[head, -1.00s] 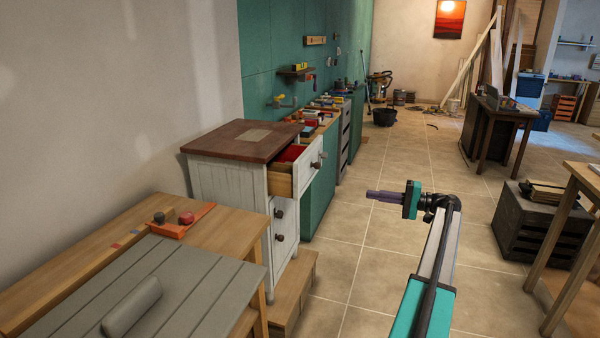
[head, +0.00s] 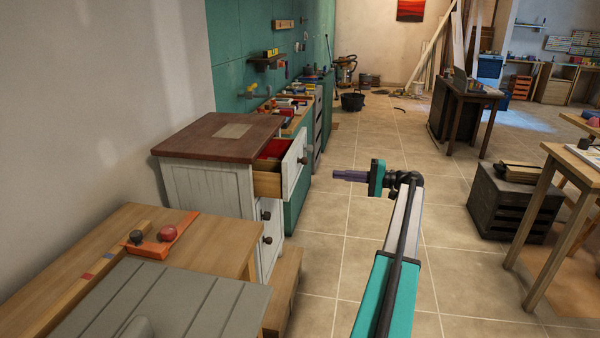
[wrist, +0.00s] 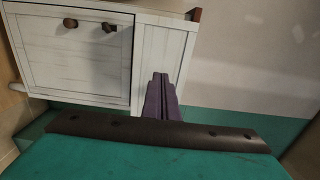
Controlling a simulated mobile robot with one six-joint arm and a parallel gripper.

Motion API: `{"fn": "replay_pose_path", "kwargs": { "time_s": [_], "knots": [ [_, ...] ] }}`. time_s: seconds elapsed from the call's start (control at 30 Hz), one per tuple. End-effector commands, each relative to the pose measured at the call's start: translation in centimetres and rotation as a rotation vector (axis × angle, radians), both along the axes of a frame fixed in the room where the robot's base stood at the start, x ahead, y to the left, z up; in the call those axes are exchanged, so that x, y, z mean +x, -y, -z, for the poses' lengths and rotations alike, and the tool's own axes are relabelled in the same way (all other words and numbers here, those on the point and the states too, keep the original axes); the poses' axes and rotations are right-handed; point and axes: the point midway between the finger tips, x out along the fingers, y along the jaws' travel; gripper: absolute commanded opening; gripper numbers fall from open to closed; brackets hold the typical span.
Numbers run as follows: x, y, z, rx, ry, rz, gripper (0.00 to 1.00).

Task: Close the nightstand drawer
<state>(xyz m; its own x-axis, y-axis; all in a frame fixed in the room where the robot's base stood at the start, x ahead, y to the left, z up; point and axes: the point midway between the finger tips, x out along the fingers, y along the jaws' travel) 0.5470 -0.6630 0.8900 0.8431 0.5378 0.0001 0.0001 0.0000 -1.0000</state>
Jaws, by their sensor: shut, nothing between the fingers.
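The nightstand (head: 205,180) is white with a brown top and stands against the left wall. Its top drawer (head: 294,161) is pulled out to the right, with something red inside. The doors or drawers below it look shut. My gripper (head: 336,175) is shut and empty, to the right of the open drawer's front and apart from it, pointing left. In the wrist view, my gripper (wrist: 160,78) shows as purple fingers together, in front of the white nightstand (wrist: 160,50) and a panelled front with a dark knob (wrist: 70,23).
A wooden workbench (head: 190,235) with an orange tray (head: 170,245) stands in front of the nightstand. A low wooden step (head: 283,290) sits at its right foot. A dark crate (head: 510,205) and tables stand at right. The tiled floor (head: 330,260) between is clear.

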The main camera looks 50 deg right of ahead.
Motion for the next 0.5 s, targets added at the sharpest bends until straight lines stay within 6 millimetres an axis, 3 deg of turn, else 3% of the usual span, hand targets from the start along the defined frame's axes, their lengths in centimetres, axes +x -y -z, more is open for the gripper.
{"fn": "replay_pose_path", "kwargs": {
  "time_s": [0.27,0.5],
  "knots": [
    [0.5,-0.4,0.0,0.0,0.0,-0.001,0.0],
    [2.3,-1.6,0.0,0.0,0.0,-0.003,0.0]
  ]
}}
